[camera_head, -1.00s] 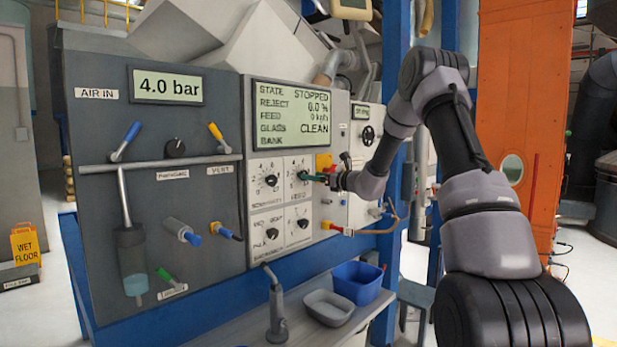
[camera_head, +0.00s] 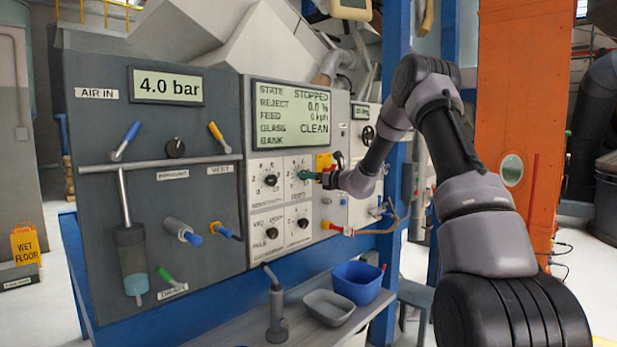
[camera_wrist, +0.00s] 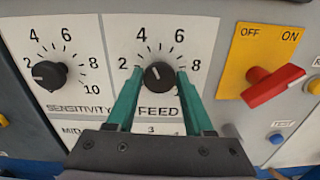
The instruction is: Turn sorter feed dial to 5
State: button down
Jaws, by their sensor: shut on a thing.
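The feed dial (camera_wrist: 159,76) is a round black knob on a white plate marked FEED, with numbers around it. In the wrist view a small pale mark shows at its upper left; the exact reading is hard to tell. My gripper (camera_wrist: 160,73) has its two green fingers on either side of the knob, shut on it. In the head view my gripper (camera_head: 308,175) reaches the panel from the right and largely hides the dial. The panel display (camera_head: 284,116) reads STATE STOPPED and FEED 0.
The sensitivity dial (camera_wrist: 48,75) is close on the left. A red switch (camera_wrist: 272,86) on a yellow OFF/ON plate is close on the right. More knobs lie below. A blue bin (camera_head: 357,283) and grey tray (camera_head: 329,307) sit on the shelf below.

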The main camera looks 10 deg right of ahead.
jog(key=m, duration=0.4)
jog(key=shift+m, duration=0.3)
jog(key=shift+c, duration=1.5)
grip_release()
jog(key=shift+d, duration=0.15)
jog(key=v, duration=1)
jog(key=shift+s+d, duration=0.15)
jog(key=shift+s, duration=0.1)
